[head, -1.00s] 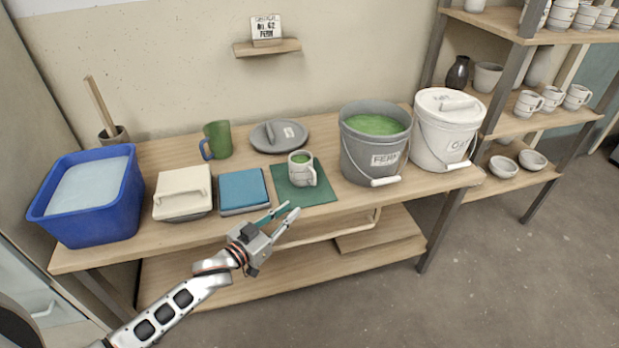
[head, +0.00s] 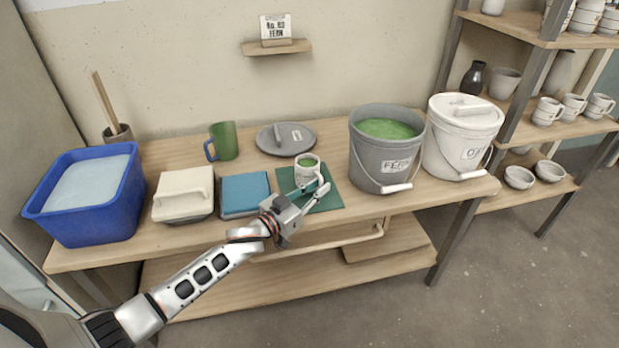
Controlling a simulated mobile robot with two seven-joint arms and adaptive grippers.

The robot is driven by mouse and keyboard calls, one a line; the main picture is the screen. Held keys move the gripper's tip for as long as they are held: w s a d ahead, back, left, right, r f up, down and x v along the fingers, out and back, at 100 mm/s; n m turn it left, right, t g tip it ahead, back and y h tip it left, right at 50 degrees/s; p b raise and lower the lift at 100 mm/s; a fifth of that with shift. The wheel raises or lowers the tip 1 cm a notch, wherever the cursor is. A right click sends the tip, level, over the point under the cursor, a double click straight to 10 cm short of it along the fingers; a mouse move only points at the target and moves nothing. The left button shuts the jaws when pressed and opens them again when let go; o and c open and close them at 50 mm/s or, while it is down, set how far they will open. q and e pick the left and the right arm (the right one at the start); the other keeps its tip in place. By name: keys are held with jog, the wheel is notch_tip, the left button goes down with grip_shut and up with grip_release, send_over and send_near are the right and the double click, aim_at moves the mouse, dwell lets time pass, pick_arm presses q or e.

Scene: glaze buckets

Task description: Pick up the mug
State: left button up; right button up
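A small off-white mug (head: 306,167) with green inside stands upright on a dark green mat (head: 328,199) near the table's front. Its handle side is partly hidden by my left gripper (head: 323,188). That gripper comes in from the front left, and its fingers look apart, right at the mug's lower front. I cannot tell whether they touch it. A second mug, green with a blue handle (head: 225,141), stands farther back to the left. My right gripper is not in view.
A grey bucket of green glaze (head: 384,155) and a lidded white bucket (head: 462,138) stand to the right. A grey lid (head: 285,138) lies behind the mug. A blue box (head: 245,192), a cream box (head: 183,193) and a blue tub (head: 88,195) are left.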

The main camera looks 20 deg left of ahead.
pick_arm(q)
grip_shut()
jog(key=shift+w+r, duration=0.1)
jog(key=shift+r, duration=0.1)
jog(key=shift+r, duration=0.15)
